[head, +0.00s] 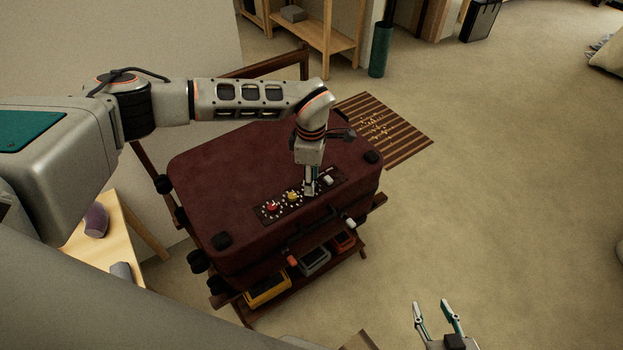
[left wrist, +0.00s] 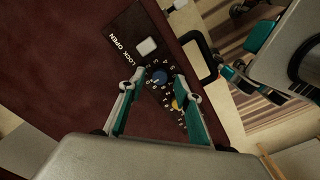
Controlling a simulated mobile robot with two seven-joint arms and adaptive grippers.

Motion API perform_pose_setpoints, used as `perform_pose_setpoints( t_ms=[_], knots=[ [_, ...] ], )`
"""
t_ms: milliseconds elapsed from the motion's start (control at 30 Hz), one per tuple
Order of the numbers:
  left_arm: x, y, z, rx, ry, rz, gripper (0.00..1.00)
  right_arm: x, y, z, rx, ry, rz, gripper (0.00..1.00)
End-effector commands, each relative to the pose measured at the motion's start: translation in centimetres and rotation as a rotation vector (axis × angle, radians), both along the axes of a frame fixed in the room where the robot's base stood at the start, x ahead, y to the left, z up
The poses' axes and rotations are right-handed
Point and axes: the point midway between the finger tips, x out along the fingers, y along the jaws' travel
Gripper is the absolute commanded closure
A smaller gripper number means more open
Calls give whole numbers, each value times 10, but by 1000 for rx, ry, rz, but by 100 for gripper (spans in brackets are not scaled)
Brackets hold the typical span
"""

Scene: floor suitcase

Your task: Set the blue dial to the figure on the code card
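The maroon suitcase (head: 230,170) lies flat on a wooden stand. Its dark panel (head: 258,212) carries a red dial (head: 272,206), a yellow dial (head: 292,196) and a white slider (head: 328,180). The blue dial (left wrist: 160,76) shows in the left wrist view, with small figures around it too small to read surely. My left gripper (head: 310,192) points down over it and hides it in the head view. Its fingers (left wrist: 158,73) stand apart on either side of the blue dial, with gaps visible. My right gripper (head: 432,304) is open and empty. I cannot make out a code card.
The yellow dial (left wrist: 178,104) sits close beside my left fingers, and the white slider (left wrist: 147,46) lies beyond the blue dial. A black handle (left wrist: 201,57) stands at the suitcase edge. Coloured bins (head: 268,288) stand below. The floor at right is clear.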

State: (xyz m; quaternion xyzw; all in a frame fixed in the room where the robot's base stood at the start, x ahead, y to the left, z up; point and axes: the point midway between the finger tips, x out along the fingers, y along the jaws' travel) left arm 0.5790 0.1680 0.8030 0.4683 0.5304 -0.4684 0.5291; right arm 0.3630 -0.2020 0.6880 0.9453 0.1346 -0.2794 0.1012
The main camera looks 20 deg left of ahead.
Motion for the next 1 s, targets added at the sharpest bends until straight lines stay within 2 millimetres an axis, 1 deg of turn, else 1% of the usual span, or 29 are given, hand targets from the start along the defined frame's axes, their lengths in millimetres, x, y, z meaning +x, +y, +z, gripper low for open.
perform_pose_setpoints(
  t_ms=[100,333,367,400,467,500,767,1000],
  knots=[
    [0,0,-5,-1,-1,0,66,0,0,0,0,0,0,60],
    [0,0,-6,-1,-1,0,66,0,0,0,0,0,0,60],
    [0,0,-6,-1,-1,0,69,0,0,0,0,0,0,60],
    [0,0,-6,-1,-1,0,79,0,0,0,0,0,0,60],
    [0,0,-6,-1,-1,0,95,0,0,0,0,0,0,60],
    [0,0,-6,-1,-1,0,100,0,0,0,0,0,0,60],
    [0,0,-6,-1,-1,9,100,0,0,1,0,0,0,60],
    [0,-1,-5,-2,-2,88,100,0,0,2,0,-1,0,60]
  ],
)
